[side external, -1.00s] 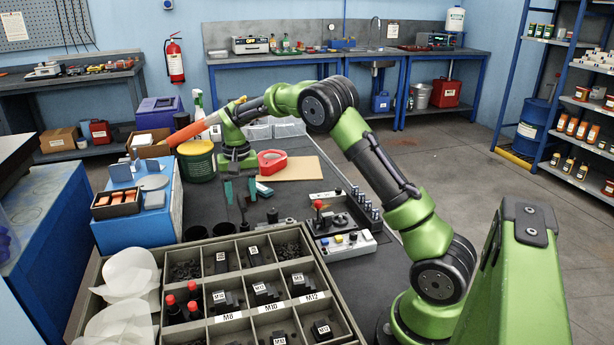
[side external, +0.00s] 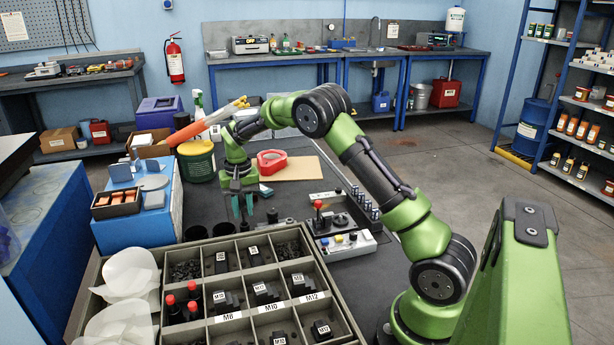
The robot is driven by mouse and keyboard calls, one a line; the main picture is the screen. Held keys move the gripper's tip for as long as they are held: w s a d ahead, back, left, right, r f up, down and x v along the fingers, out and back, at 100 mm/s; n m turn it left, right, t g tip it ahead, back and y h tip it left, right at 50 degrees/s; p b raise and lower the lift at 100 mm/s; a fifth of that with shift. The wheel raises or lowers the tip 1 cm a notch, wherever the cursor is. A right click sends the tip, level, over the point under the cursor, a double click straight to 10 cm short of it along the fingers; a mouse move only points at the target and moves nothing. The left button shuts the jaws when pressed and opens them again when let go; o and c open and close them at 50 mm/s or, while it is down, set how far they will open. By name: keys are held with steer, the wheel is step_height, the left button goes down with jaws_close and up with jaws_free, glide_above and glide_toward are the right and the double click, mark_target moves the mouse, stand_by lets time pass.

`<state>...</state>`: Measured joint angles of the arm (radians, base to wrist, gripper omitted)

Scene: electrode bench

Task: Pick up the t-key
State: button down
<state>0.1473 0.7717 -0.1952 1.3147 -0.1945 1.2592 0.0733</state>
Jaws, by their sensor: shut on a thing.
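My gripper (side external: 242,212) is at the far side of the dark bench, behind the parts tray, pointing straight down. Its two teal fingers are close together, shut on a thin dark upright piece, which I take to be the t-key (side external: 243,206). The fingers cover most of it, and its lower end is small and hard to make out. I cannot tell whether it still touches what is below it.
A grey divided tray (side external: 228,316) of labelled parts fills the front. Small dark cups (side external: 272,216) stand just right of my gripper. A control box (side external: 346,244) is farther right.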

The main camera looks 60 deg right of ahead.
steer(key=shift+r, duration=0.1)
step_height(320, 180, up, 10)
steer(key=shift+f, duration=0.1)
stand_by(0.3)
